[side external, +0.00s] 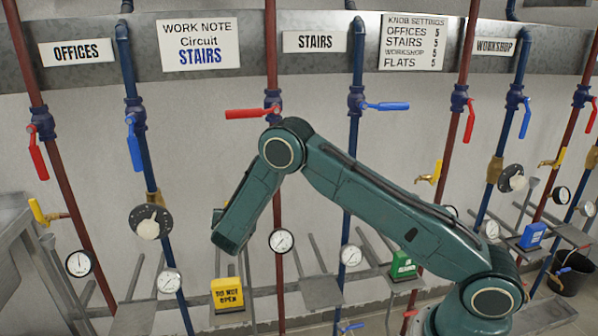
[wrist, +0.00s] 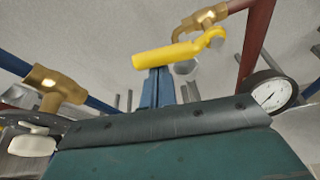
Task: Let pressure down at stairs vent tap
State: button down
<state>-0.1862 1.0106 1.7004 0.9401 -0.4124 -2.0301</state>
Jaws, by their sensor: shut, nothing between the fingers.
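The stairs vent tap shows in the wrist view as a brass body (wrist: 212,15) on a red pipe, with a yellow lever (wrist: 165,54) pointing left. My gripper (wrist: 162,72) is shut and empty. Its blue fingertips are right at the lever's underside near the free end; I cannot tell whether they touch. In the side view my forearm hides the tap and most of the gripper. The stairs red valve handle (side external: 248,114) and stairs blue valve handle (side external: 386,106) are both roughly horizontal. A gauge (side external: 282,241) sits on the stairs red pipe.
A stairs blue-pipe gauge (side external: 350,255) and green block (side external: 403,266) are near my arm.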

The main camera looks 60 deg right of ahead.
jog(key=shift+r, duration=0.3)
jog(key=s+d+r+m+t+y, duration=0.1)
jog(key=s+d+r+m+t, duration=0.2)
jog(key=r+m, duration=0.3)
jog(key=shift+s+d+r+m+t+y, duration=0.15)
jog(key=shift+s+d+m+t+y, duration=0.45)
jog(key=shift+m, duration=1.4)
jog(key=shift+w+a, duration=0.25)
jog(key=shift+w, duration=0.15)
jog(key=s+a, duration=0.6)
jog(key=a, duration=0.1)
jog(key=shift+s+a, duration=0.15)
dwell(0.6)
jog(key=shift+r, duration=0.1)
